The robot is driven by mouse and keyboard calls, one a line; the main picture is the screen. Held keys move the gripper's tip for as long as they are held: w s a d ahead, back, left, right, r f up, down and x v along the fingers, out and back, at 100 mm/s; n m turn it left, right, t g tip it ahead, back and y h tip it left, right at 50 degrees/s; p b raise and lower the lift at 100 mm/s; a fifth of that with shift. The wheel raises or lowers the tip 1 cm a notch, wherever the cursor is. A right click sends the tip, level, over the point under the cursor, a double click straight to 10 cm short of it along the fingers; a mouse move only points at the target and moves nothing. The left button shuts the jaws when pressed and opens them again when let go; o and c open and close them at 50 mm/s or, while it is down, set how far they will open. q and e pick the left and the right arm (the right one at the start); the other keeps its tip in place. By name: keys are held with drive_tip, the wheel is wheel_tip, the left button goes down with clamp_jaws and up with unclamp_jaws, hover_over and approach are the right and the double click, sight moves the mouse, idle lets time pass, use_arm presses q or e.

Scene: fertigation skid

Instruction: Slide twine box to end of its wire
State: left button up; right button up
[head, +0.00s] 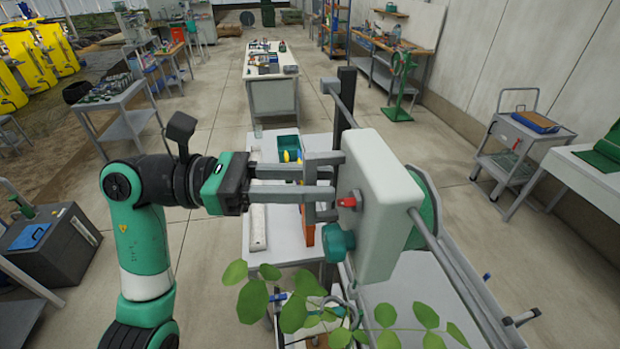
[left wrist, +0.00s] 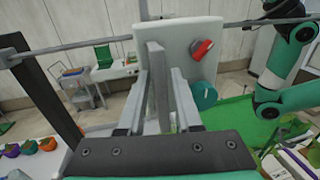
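The twine box (head: 372,200) is a pale grey housing with a red knob (head: 347,202), a teal knob and a green round part behind it. It hangs on a grey wire (head: 445,258), which runs from a dark upright post (head: 346,100) toward the lower right. My left gripper (head: 322,186) is at the box's left face, its two fingers apart. In the left wrist view, a grey upright bar stands between my left fingers (left wrist: 158,105), in front of the box (left wrist: 178,50). I cannot tell whether the fingers touch the bar. My right gripper is not visible.
Leafy stems (head: 300,308) rise below the box. A white table (head: 258,258) with a green bin (head: 288,143) lies beneath my gripper. A grey cart (head: 515,150) and another table stand at the right. The wire between box and post looks clear.

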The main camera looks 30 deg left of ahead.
use_arm(q)
clamp_jaws()
idle(1.1)
